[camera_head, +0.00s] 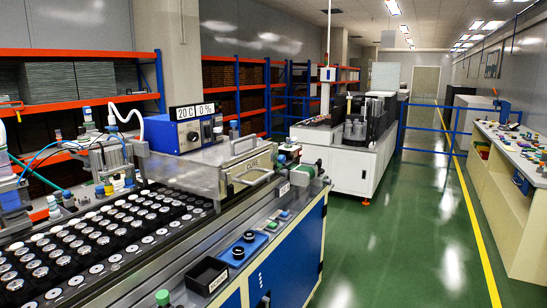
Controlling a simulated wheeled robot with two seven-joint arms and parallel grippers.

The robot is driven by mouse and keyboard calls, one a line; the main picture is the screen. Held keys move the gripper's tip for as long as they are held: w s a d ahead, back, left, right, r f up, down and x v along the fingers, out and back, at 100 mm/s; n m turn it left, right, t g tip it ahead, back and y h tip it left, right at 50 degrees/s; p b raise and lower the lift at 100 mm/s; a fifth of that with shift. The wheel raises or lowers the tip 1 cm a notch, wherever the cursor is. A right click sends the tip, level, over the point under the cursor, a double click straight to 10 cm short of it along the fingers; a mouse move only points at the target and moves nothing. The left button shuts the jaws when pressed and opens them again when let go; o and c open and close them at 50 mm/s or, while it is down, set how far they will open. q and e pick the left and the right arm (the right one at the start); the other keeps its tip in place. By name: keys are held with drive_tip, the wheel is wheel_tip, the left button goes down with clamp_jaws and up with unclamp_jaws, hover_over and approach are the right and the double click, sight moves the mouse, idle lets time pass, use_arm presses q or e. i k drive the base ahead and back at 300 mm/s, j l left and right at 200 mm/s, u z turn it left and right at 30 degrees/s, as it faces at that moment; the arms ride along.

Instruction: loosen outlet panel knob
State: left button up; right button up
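Neither of my grippers is in view. I cannot tell for certain which part is the outlet panel knob. A metal housing (205,168) stands over the line, and its right-hand front panel (252,170) carries a handle. A grey block with round fittings (303,176) sits at the housing's right end. A blue control box (165,135) with a dark round knob (192,136) stands on top of the housing, below a display reading 20 C and 0 %. Whether any knob is tight or loose does not show.
Dark trays (122,246) hold rows of round silver parts at left. A blue button panel (243,249) and a black box (207,277) lie along the front ledge. A white machine (340,165) stands behind. A workbench (515,180) is at right. The green floor between is clear.

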sight(281, 159)
drive_tip(key=i+l+u, duration=0.15)
drive_tip(key=u, duration=0.3)
drive_tip(key=i+l+u, duration=0.15)
drive_tip(key=u, duration=0.3)
drive_tip(key=l, duration=0.1)
